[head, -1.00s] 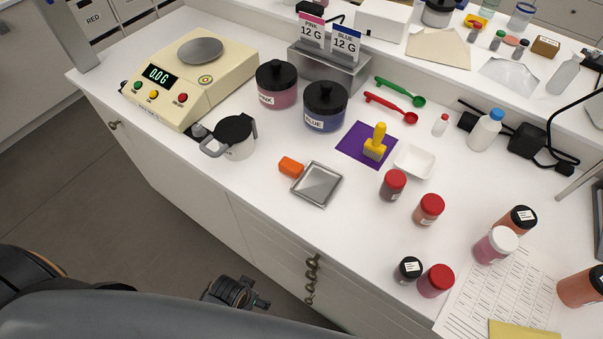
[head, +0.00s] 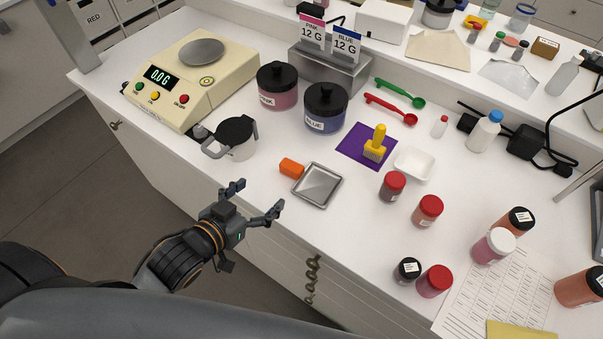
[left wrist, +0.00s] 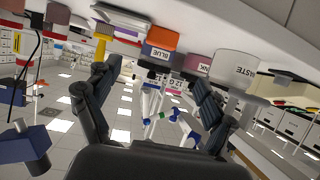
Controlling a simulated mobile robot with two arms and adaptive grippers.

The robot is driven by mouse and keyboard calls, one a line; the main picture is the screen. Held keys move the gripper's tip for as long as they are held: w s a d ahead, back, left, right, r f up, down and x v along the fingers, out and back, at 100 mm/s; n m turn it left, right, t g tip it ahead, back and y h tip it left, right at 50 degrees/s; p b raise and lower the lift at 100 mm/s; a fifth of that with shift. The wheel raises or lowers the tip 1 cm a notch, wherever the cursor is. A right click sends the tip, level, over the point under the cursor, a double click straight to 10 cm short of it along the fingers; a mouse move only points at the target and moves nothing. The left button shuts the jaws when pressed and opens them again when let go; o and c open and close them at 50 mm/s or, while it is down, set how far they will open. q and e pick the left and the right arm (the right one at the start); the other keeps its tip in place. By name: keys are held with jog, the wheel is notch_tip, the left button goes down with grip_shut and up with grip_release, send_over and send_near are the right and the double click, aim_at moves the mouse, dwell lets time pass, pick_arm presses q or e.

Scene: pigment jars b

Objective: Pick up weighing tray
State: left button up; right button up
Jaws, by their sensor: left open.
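A square silver metal tray (head: 317,185) lies flat near the front edge of the white counter. A small white square dish (head: 414,163) lies farther back to its right. I cannot tell for certain which of the two is the weighing tray. My left gripper (head: 258,197) is open and empty, its fingers pointing at the counter's front edge, to the left of the metal tray and apart from it. In the left wrist view its two spread fingers (left wrist: 152,100) have nothing between them. My right gripper is not in view.
An orange block (head: 291,168) sits at the metal tray's left corner. A white pot with a black lid (head: 236,138) stands to the left, before the scale (head: 188,80). Red-lidded jars (head: 392,186) stand to the right. The counter in front of the tray is clear.

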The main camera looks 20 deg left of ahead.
pick_arm(q)
jog(key=p, duration=0.1)
send_near(290, 167)
jog(key=x, duration=0.5)
jog(key=shift+s+d, duration=0.1)
jog(key=shift+d, duration=0.05)
jog(key=shift+w+f+p, duration=0.15)
jog(key=shift+w+p, duration=0.4)
jog(key=p+x, duration=0.1)
jog(key=x, duration=0.2)
jog(key=shift+w+f, duration=0.1)
jog(key=shift+w, duration=0.1)
jog(key=shift+w+d+f, duration=0.15)
jog(key=shift+w+f, duration=0.05)
jog(key=shift+w, duration=0.15)
jog(key=shift+s, duration=0.1)
jog(key=c, duration=1.3)
jog(key=shift+c, duration=0.5)
